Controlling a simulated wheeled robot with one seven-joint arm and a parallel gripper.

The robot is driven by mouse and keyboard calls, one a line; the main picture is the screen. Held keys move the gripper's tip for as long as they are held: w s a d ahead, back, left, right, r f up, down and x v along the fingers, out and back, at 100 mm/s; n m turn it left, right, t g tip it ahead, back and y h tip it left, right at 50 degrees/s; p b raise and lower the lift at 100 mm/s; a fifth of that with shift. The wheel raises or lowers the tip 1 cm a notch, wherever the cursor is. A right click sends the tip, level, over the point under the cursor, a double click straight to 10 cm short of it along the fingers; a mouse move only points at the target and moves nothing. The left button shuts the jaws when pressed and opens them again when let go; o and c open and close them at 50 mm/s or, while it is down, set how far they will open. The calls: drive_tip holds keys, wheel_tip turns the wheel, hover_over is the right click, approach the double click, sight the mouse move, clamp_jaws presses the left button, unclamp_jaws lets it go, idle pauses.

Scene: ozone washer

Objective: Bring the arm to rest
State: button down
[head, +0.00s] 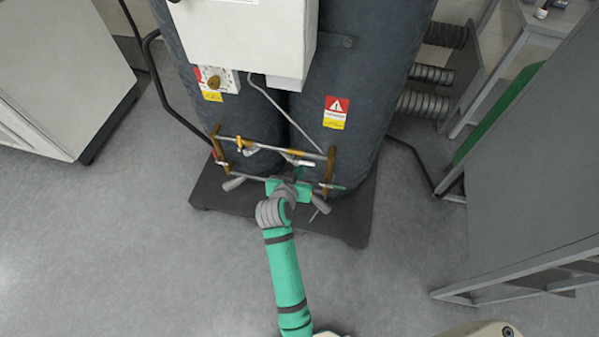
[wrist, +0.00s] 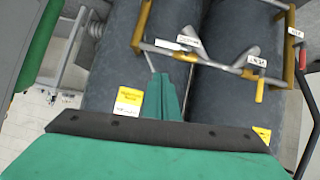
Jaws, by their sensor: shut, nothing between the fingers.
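My green arm reaches up from the bottom of the head view to the front of the ozone washer (head: 352,60), two dark upright cylinders on a dark base plate. My gripper (head: 288,183) is by the lower part of the pipe frame (head: 268,145) on the front of the cylinders. In the wrist view its green fingers (wrist: 168,90) are together and hold nothing. The pipe frame also shows at the top of the wrist view (wrist: 210,58), with yellow-brown fittings and small white tags. Whether the gripper touches the frame cannot be told.
A white box (head: 245,38) hangs on the cylinders above the frame. A grey-white cabinet (head: 55,75) stands at the left, and a grey bench (head: 520,150) at the right. The floor (head: 150,265) is clear at the front left.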

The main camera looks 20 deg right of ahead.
drive_tip(key=shift+s+a+r, duration=0.15)
drive_tip(key=shift+s+r, duration=0.1)
drive_tip(key=shift+s, duration=0.15)
drive_tip(key=s+a+f+n+t+y, duration=0.2)
drive_tip(key=s+a, duration=0.3)
drive_tip(key=s, duration=0.4)
drive_tip(key=s+a+f+n+t+y, duration=0.1)
drive_tip(key=s+a+f+n+y, duration=0.3)
drive_tip(key=s, duration=0.6)
drive_tip(key=s+a+r+t, duration=0.1)
drive_tip(key=s+a+r, duration=0.2)
drive_tip(key=s+r, duration=0.4)
drive_tip(key=s+a+r+t, duration=0.2)
drive_tip(key=s+a+r, duration=0.1)
drive_tip(key=s+r, duration=0.5)
drive_tip(key=shift+s+a+y, duration=0.2)
drive_tip(key=shift+s+y, duration=0.1)
drive_tip(key=shift+s, duration=0.65)
